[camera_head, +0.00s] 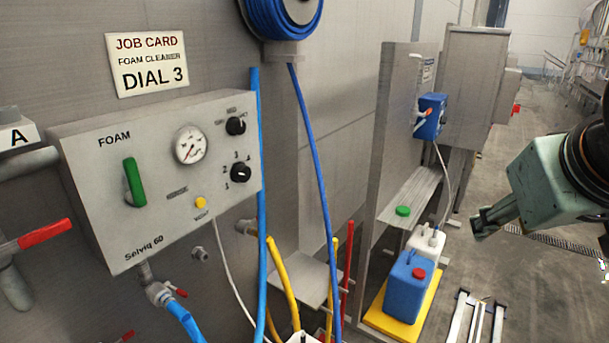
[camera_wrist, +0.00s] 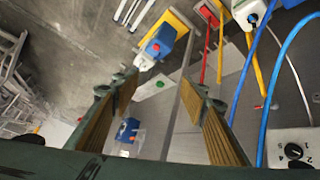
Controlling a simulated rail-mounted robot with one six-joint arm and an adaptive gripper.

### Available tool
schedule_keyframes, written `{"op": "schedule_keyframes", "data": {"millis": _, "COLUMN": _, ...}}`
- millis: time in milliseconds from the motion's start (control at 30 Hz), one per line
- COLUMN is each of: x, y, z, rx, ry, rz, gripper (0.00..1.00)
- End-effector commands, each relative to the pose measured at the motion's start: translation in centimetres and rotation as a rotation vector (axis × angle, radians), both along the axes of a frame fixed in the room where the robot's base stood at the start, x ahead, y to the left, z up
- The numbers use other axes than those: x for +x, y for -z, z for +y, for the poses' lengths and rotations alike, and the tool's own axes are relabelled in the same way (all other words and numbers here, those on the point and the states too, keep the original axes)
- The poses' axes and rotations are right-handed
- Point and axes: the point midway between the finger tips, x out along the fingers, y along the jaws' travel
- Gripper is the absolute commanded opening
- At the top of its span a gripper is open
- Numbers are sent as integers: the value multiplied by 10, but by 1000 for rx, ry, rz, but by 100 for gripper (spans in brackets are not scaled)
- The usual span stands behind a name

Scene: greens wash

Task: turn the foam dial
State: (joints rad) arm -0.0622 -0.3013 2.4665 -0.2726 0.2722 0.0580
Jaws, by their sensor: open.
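The foam dial (camera_head: 240,172) is a black knob with printed numbers around it, low on the right side of the grey foam panel (camera_head: 125,228). Where its pointer sits is too small to tell. It shows in part at the lower right edge of the wrist view (camera_wrist: 300,164). The job card (camera_head: 148,63) above the panel reads "FOAM CLEANER DIAL 3". My gripper (camera_head: 487,226) is well to the right of the panel, apart from everything. In the wrist view its two fingers (camera_wrist: 160,108) stand wide apart with nothing held between them.
A second black knob (camera_head: 236,126), a gauge (camera_head: 190,145), a green handle (camera_head: 134,182) and a yellow button (camera_head: 200,203) share the panel. Blue hoses (camera_head: 258,200) hang just right of it. A steel stand (camera_head: 392,130) and blue canister (camera_head: 404,290) stand between panel and gripper.

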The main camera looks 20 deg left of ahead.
Motion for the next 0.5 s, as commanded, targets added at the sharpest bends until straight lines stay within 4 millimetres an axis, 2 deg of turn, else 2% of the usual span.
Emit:
{"op": "schedule_keyframes", "data": {"millis": 200, "x": 51, "y": 1, "z": 23, "rx": -11, "ry": -81, "rz": -79, "gripper": 40}}
{"op": "schedule_keyframes", "data": {"millis": 500, "x": 111, "y": 4, "z": 65, "rx": -5, "ry": -206, "rz": -185, "gripper": 40}}
